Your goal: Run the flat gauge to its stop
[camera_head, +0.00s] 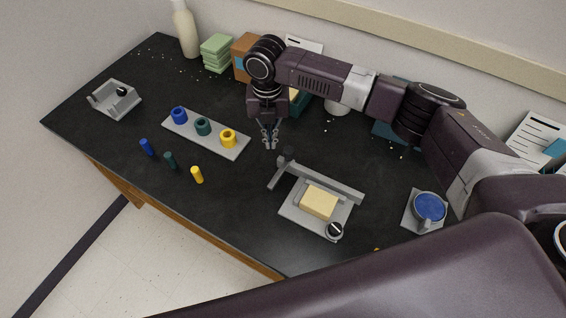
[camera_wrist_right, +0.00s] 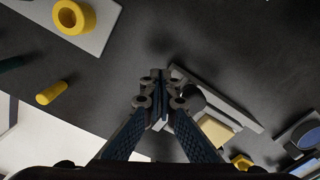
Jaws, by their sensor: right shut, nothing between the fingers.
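The flat gauge is a grey plate fixture (camera_head: 295,217) right of centre in the head view, with a long grey rail (camera_head: 325,181) along its far side. A grey crossbar (camera_head: 277,178) with a dark knob (camera_head: 288,153) is at the rail's left end. My right gripper (camera_head: 270,146) is shut and empty, just left of and beyond the knob. In the right wrist view its fingertips (camera_wrist_right: 158,82) are together, with the dark knob (camera_wrist_right: 192,97) close beside them. My left gripper is not visible.
A grey strip (camera_head: 229,150) holds blue, green and yellow rings, with three small pegs nearer the edge. A grey holder (camera_head: 114,98) is at the far left. A blue round dish (camera_head: 430,207) is at the right. Boxes and a bottle (camera_head: 186,32) line the back.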

